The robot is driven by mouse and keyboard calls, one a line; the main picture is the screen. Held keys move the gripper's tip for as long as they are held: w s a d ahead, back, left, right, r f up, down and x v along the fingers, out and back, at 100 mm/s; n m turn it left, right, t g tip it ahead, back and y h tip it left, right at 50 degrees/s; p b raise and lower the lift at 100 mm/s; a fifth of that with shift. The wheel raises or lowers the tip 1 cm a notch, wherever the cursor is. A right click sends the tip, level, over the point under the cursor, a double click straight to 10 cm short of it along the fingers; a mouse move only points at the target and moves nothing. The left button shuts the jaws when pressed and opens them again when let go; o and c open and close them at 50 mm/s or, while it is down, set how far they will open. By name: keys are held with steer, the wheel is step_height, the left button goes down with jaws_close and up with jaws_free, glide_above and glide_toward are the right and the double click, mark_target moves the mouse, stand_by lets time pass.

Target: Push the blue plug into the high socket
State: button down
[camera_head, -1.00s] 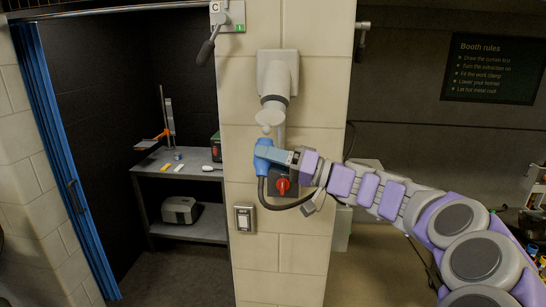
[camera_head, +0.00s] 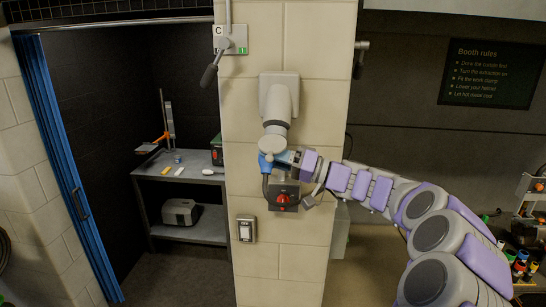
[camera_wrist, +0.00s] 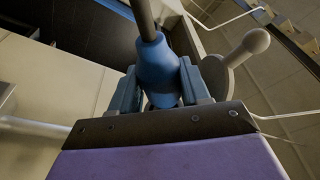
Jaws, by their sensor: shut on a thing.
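The blue plug (camera_head: 264,165) is at the pillar, directly below the mouth of the high grey socket (camera_head: 279,98). Its top overlaps the socket's lower end in the head view. I cannot tell whether it is inside or only against it. My gripper (camera_head: 284,158) reaches in from the right and is shut on the plug. In the wrist view the plug (camera_wrist: 157,72) sits between my two blue-grey fingers, its dark cable running upward in the picture. A pale round flap with a knob (camera_wrist: 253,43) stands beside it there.
A lower box with a red knob (camera_head: 284,199) is on the pillar below the socket. A light switch (camera_head: 246,229) and a lever on a plate (camera_head: 211,70) are also on it. A grey shelf (camera_head: 182,182) stands in the booth at left, past a blue curtain (camera_head: 60,150).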

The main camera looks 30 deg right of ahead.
steer(key=shift+d+b, duration=0.1)
steer(key=shift+b, duration=0.2)
stand_by(0.7)
steer(key=shift+a+r+b, duration=0.15)
steer(key=shift+a+b, duration=0.1)
steer(key=shift+b, duration=0.15)
steer(key=shift+w+d, duration=0.1)
steer(key=shift+d, duration=0.95)
steer(key=shift+r, duration=0.1)
steer(key=shift+d, duration=0.35)
steer(key=shift+d, duration=0.15)
